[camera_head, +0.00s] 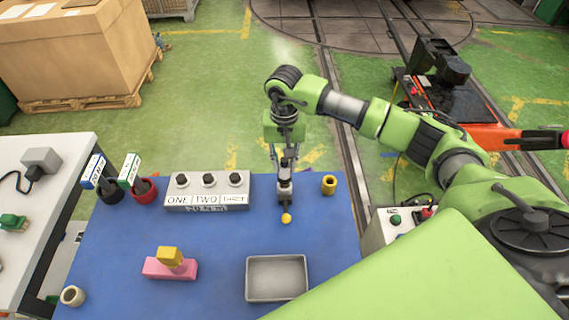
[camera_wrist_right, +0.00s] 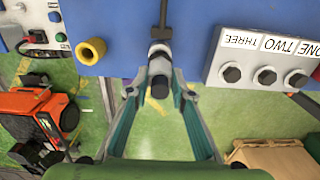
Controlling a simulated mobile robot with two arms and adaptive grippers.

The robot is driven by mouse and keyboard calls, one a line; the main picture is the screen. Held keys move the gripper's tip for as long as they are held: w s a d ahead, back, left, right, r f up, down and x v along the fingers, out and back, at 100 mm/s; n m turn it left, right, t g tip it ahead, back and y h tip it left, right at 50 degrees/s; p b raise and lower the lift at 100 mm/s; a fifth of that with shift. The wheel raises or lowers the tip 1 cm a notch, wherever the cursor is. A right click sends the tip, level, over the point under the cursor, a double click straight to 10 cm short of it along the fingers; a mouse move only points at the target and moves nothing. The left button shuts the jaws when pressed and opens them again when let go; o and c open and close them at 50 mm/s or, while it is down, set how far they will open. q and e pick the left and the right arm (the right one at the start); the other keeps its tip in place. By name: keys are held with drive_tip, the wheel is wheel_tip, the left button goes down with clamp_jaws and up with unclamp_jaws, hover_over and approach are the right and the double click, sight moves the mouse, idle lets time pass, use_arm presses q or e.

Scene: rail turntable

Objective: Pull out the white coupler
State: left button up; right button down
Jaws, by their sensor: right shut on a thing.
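A small pale grey-white cylinder with a dark end (camera_wrist_right: 160,62), which looks like the white coupler, stands at the far edge of the blue table in the right wrist view. It also shows in the head view (camera_head: 285,187), partly hidden by the fingers. My right gripper (camera_wrist_right: 160,80) comes down from beyond that edge with its two fingers on either side of the cylinder, shut on it. My left gripper is not in view.
A grey box marked ONE, TWO, THREE (camera_head: 207,190) stands left of the gripper and a yellow ring (camera_head: 328,184) to its right. A grey tray (camera_head: 277,299), a pink block (camera_head: 169,269) and a cream ring (camera_head: 72,296) lie nearer. Blue tabletop between them is clear.

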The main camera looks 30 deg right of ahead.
drive_tip(key=shift+r+p, duration=0.75)
drive_tip(key=shift+r, duration=1.65)
drive_tip(key=shift+r, duration=0.1)
drive_tip(key=shift+r+p, duration=1)
drive_tip(key=shift+r, duration=1.45)
